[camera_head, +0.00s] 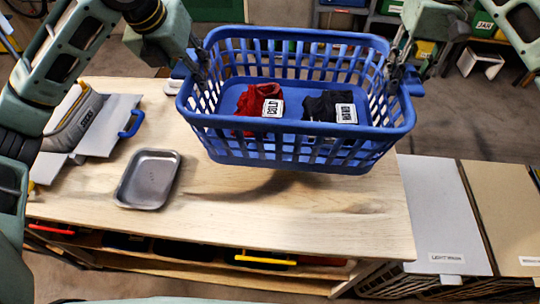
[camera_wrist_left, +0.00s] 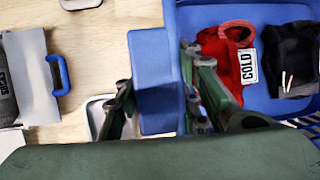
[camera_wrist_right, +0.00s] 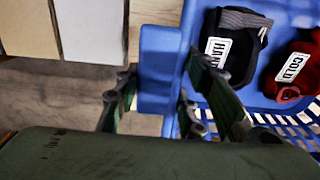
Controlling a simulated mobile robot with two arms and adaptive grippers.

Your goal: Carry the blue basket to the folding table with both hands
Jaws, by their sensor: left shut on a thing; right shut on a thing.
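The blue basket (camera_head: 290,150) is held level above a wooden workbench and casts a shadow on it. Inside lie a red cloth (camera_head: 256,98) tagged COLD and a black cloth (camera_head: 325,106) with a white tag. My left gripper (camera_head: 197,72) is shut on the basket's left handle, which shows between its fingers in the left wrist view (camera_wrist_left: 153,85). My right gripper (camera_head: 402,78) is shut on the right handle, which also shows in the right wrist view (camera_wrist_right: 158,70). I cannot tell which surface is the folding table.
Lidded bins, one labelled LIGHT WASH (camera_head: 445,225), stand to the right. A small white stool (camera_head: 481,62) and shelves are behind.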

